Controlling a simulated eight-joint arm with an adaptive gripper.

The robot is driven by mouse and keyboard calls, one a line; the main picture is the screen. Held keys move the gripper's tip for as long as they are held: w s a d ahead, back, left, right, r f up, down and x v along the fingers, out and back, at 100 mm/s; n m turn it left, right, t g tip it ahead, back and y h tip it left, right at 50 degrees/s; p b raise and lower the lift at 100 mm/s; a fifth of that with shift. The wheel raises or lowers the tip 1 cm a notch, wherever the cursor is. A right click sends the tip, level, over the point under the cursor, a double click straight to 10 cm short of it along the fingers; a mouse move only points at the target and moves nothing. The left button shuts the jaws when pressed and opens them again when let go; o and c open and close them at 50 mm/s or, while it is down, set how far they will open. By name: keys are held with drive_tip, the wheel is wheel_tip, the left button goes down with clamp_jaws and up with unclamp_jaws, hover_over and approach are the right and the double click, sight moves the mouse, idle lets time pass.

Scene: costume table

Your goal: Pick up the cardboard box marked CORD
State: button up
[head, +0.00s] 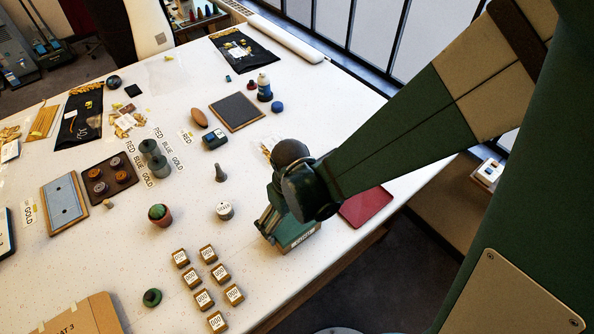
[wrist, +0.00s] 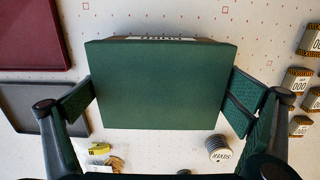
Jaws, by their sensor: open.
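A dark green box (wrist: 160,85) fills the middle of the wrist view. A white label, partly seen and upside down, is on its far side; I cannot read it surely as CORD. In the head view the same box (head: 299,240) stands near the table's right edge, mostly covered by my gripper. My gripper (wrist: 160,100) is open, with one finger at the left side of the box and one at the right. In the head view my gripper (head: 275,222) is right above the box. Whether the fingers touch its sides is unclear.
Several small boxes marked 000 (head: 203,299) stand left of and in front of the green box. A labelled cylinder (head: 225,210) is close on its left. A red tray (head: 367,206) lies to its right, beside a grey tray (wrist: 40,105).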

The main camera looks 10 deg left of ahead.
idle(0.4)
drive_tip(key=c, duration=0.8)
drive_tip(key=shift+r, duration=0.2)
drive_tip(key=shift+r, duration=4.85)
